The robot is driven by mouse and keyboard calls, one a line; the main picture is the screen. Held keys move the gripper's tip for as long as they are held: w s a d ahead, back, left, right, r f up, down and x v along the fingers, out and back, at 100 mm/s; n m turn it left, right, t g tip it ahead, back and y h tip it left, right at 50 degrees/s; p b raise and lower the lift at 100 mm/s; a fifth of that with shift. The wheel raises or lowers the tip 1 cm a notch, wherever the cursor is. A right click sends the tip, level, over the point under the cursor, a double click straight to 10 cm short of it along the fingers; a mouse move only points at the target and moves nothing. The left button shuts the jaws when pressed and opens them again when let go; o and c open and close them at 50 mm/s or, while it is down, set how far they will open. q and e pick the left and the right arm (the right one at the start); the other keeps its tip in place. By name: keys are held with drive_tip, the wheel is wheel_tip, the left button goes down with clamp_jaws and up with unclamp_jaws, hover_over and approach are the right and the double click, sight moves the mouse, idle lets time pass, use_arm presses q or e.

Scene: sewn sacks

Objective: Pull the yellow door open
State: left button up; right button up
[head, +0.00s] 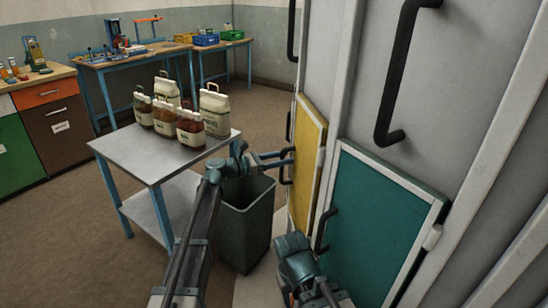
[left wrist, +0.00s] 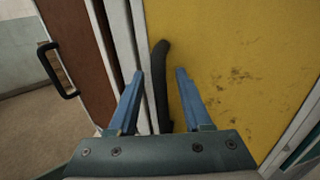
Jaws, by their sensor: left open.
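The yellow door (head: 308,150) is in the cabinet wall on the right and looks shut flush in its frame. It fills the right of the left wrist view (left wrist: 235,70). Its black bar handle (left wrist: 160,90) stands upright at the door's left edge. My left gripper (head: 278,158) is in front of the door at the handle. In the left wrist view its two blue fingers (left wrist: 160,76) are open, one on each side of the handle, with gaps between. Part of my right arm shows low in the head view, but its fingers cannot be made out.
A teal door (head: 375,235) with a black handle is right of the yellow one. A brown door (left wrist: 85,50) with a handle is to its left. A grey bin (head: 246,225) stands below my left arm, beside a metal table (head: 150,160) with several bottles and bags.

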use_arm(q)
clamp_jaws()
drive_tip(key=shift+s, duration=0.1)
idle(1.2)
